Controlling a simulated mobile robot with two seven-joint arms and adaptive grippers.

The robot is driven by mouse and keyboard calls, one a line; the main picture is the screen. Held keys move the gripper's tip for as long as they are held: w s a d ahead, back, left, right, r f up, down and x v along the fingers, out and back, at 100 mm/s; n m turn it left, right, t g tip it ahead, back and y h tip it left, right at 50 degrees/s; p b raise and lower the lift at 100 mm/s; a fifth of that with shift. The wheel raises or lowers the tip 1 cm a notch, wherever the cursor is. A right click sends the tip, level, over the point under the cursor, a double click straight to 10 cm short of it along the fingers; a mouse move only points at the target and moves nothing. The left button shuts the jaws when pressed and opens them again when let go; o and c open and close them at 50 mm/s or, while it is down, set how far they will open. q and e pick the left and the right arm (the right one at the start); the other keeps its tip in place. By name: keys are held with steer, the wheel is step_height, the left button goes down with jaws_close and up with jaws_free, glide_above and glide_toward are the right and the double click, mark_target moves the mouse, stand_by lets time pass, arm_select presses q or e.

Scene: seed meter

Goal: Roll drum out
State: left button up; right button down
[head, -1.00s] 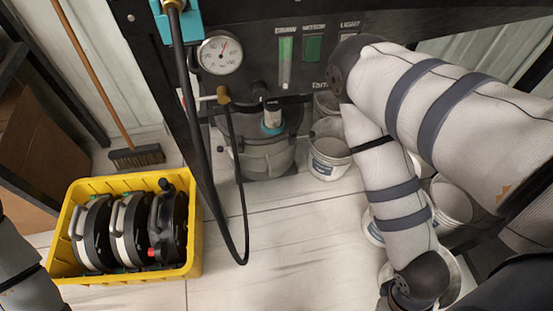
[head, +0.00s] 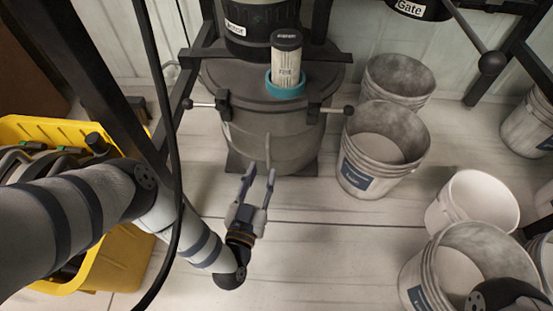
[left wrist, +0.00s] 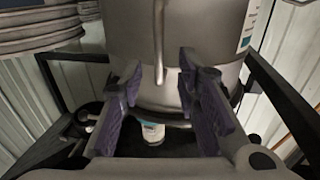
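The grey drum (head: 250,135) stands on the floor beneath the frame, under a dark lid (head: 330,78) with a white filter cartridge (head: 286,62) in a teal ring. Clamps (head: 223,105) with ball-ended levers sit at the lid's left and right. My left gripper (head: 257,178) is open, low at the drum's front. In the left wrist view its two purple-grey fingers (left wrist: 158,90) are spread before the drum wall (left wrist: 205,35). A thin vertical handle (left wrist: 159,45) on the drum lines up between them; I cannot tell whether they touch it.
Grey buckets (head: 385,145) stand right of the drum, with more buckets (head: 470,200) at the lower right. A yellow crate (head: 120,260) with dark reels is at the left. A black hose (head: 172,170) hangs before the left frame post. The floor in front is clear.

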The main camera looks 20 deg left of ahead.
mark_target(268, 159)
arm_select(q)
steer(key=w, duration=0.2)
steer(key=w+b, duration=0.1)
steer(key=w, duration=0.1)
steer(key=w+b, duration=0.1)
steer(key=w, duration=0.1)
steer(key=shift+w+a, duration=0.1)
steer(key=shift+a, duration=0.15)
jaws_close()
